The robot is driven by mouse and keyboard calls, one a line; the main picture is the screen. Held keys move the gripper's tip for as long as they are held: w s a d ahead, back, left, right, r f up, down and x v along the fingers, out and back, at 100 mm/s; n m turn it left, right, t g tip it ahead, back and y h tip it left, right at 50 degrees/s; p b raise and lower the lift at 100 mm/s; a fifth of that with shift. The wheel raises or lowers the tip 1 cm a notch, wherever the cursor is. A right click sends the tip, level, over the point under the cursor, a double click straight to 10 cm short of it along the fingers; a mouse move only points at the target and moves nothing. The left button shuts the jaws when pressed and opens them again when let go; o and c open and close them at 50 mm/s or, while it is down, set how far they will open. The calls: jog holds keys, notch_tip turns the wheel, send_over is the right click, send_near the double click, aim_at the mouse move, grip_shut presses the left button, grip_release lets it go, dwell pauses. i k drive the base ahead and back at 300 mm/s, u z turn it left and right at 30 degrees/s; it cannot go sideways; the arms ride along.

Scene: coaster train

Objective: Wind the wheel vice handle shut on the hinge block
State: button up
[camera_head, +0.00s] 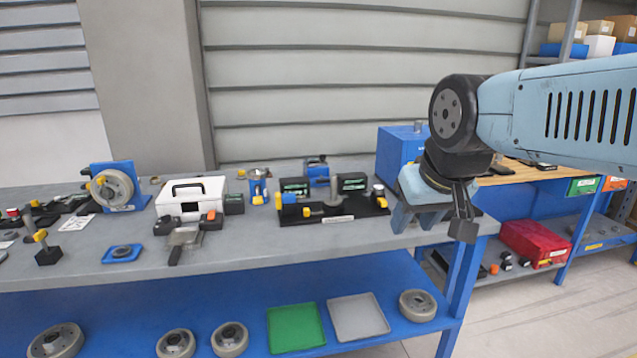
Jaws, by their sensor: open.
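At the left of the bench a blue upright fixture (128,172) carries a grey wheel (116,188) with yellow parts beside it; it looks like the wheel vice. Its handle and jaw gap are too small to make out. I cannot tell for sure which piece is the hinge block. A black base plate (345,211) in the middle bears small dark blocks, a grey post and yellow-ended parts. My gripper (433,224) is open and empty, pointing down over the bench's right end, right of the black plate and far from the wheel fixture.
A white case (190,188) with a black handle stands between the wheel fixture and the black plate. A blue box (397,153) stands behind my gripper. The lower shelf (255,303) holds wheels and green and grey trays. The bench's front strip is mostly bare.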

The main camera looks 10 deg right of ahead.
aim_at(321, 180)
jog(key=u, duration=5.9)
jog(key=k, duration=0.65)
jog(key=u, duration=3.6)
